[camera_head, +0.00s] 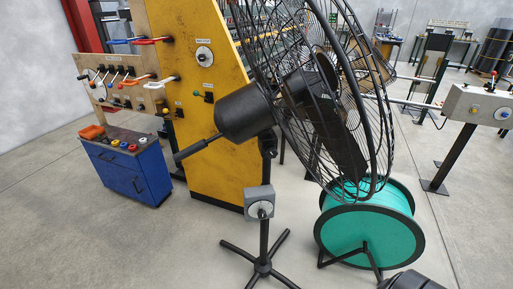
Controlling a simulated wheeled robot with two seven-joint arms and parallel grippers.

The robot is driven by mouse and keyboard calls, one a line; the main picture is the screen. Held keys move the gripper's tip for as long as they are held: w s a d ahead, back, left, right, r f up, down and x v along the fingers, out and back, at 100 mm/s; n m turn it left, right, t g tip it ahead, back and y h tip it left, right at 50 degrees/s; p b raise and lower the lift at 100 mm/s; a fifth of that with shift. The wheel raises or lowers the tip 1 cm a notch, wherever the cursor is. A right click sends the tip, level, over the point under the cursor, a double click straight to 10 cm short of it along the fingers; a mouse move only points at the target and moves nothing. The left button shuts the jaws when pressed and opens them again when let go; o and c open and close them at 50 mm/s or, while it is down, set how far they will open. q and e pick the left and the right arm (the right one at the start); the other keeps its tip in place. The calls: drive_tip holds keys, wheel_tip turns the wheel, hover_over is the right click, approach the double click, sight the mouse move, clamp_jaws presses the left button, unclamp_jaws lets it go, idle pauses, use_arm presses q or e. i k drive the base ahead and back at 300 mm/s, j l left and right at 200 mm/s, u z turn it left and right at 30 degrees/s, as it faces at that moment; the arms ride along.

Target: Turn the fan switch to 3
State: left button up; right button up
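The black floor fan stands in the middle, with its round wire cage (352,100) tilted up to the right and its dark motor housing (243,113) behind it. A grey switch box (259,196) is on the fan's thin upright pole. A round pale dial (260,210) is on its front; the numbers and the dial's setting are too small to read. Nothing touches the switch. Neither of my grippers can be made out. A dark rounded part shows at the bottom edge, right of centre; it may be mine, but no fingers are seen on it.
The fan's splayed black feet (262,266) rest on the concrete floor. A teal reel (370,236) stands to the right. A yellow machine panel (195,75) and a blue cabinet (128,172) stand behind to the left. The floor at front left is clear.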

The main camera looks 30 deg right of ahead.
sight(261, 214)
drive_tip(key=z, duration=1.1)
